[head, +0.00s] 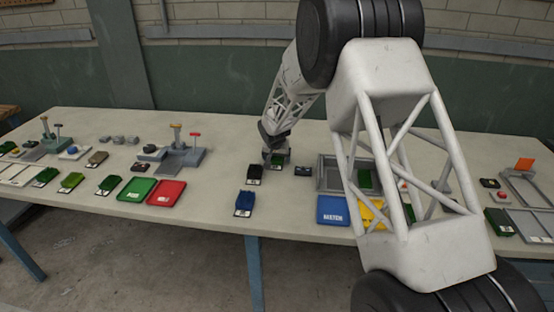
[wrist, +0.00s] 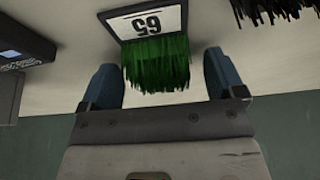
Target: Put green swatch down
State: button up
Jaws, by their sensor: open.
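The green swatch (wrist: 158,65) is a tuft of green turf on a backing with a white label reading 65. In the wrist view it rests on the pale tabletop, between and just beyond the fingertips of my gripper (wrist: 160,82). The two blue-grey fingers stand apart, one on each side, with visible gaps to the turf. In the head view my gripper (head: 276,149) is low over the table, and the green swatch (head: 277,161) shows partly beneath it.
A black swatch (head: 255,172) lies just left of the green one, and a small dark device (head: 303,170) lies to the right. A dark blue swatch (head: 244,200) and a blue tray (head: 332,210) are nearer the front edge. A grey frame fixture (head: 326,172) stands at right.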

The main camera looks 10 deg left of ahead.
dwell(0.4)
jog(key=c, duration=1.1)
jog(key=shift+o, duration=0.2)
jog(key=shift+r, duration=0.15)
jog(key=shift+r, duration=1.55)
jog(key=shift+s+d+r, duration=0.15)
jog(key=shift+s, duration=0.15)
jog(key=s+d, duration=0.1)
jog(key=s, duration=0.3)
jog(key=s+d+r, duration=0.1)
jog(key=s+d, duration=0.1)
jog(key=s, duration=0.3)
jog(key=s+d, duration=0.2)
jog(key=s, duration=0.3)
jog(key=shift+s+r, duration=0.15)
jog(key=shift+s, duration=0.1)
